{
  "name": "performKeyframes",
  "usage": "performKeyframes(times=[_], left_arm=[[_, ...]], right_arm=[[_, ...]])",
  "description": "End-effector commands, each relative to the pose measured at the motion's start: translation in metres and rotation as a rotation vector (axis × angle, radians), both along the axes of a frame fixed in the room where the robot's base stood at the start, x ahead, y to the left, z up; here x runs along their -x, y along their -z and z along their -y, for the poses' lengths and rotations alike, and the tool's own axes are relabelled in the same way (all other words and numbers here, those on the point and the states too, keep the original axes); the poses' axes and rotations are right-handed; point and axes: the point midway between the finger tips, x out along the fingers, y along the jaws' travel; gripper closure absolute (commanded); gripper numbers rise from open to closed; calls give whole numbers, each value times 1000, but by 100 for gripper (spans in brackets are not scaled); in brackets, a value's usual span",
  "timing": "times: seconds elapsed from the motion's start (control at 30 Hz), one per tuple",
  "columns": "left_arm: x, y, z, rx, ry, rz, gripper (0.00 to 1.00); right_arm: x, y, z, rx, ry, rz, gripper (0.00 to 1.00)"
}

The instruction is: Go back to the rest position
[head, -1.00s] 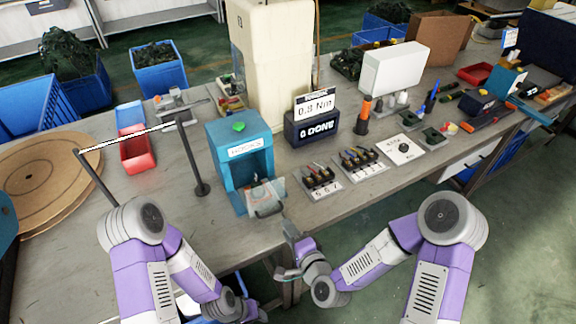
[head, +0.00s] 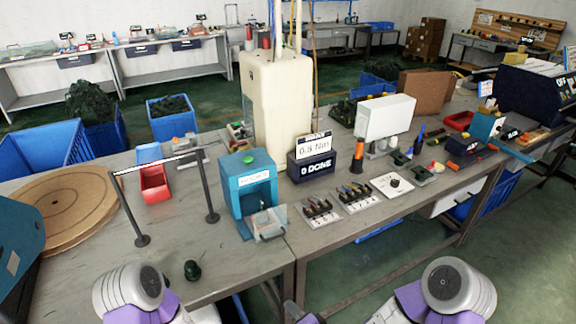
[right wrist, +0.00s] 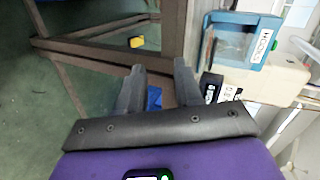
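My right gripper (right wrist: 158,88) shows in the right wrist view with its two dark fingers apart and nothing between them. It is off the front of the workbench (head: 225,283), over the floor side. In the head view only a small grey part of it shows at the bottom edge. My left gripper is out of the head view; only the upper part of that arm shows at the bottom left. The teal press box (head: 247,184) with a green button stands on the bench, and it also shows in the right wrist view (right wrist: 238,42).
A clear tray (head: 267,226) sits at the press box's front. Tool blocks (head: 318,212), a torque display (head: 312,165) and a white dial plate (head: 391,185) line the bench edge. A dark green knob-like part (head: 192,270) stands front left. A rail frame (head: 207,185) rises behind it.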

Motion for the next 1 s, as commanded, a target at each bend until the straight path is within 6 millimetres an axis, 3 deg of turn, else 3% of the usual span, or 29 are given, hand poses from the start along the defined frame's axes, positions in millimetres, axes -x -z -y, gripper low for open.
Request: performKeyframes(times=[0.27, 0.4, 0.5, 0.7, 1.0], left_arm=[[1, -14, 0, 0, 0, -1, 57], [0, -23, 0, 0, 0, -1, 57], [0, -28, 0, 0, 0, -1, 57], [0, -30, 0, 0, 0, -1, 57], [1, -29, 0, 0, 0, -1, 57]], right_arm=[[50, 72, 26, 305, -231, -232, 65], [96, 108, 50, 454, -421, -397, 65], [127, 123, 66, 518, -550, -497, 65], [156, 133, 79, 554, -669, -579, 65], [157, 134, 80, 554, -673, -582, 65]])
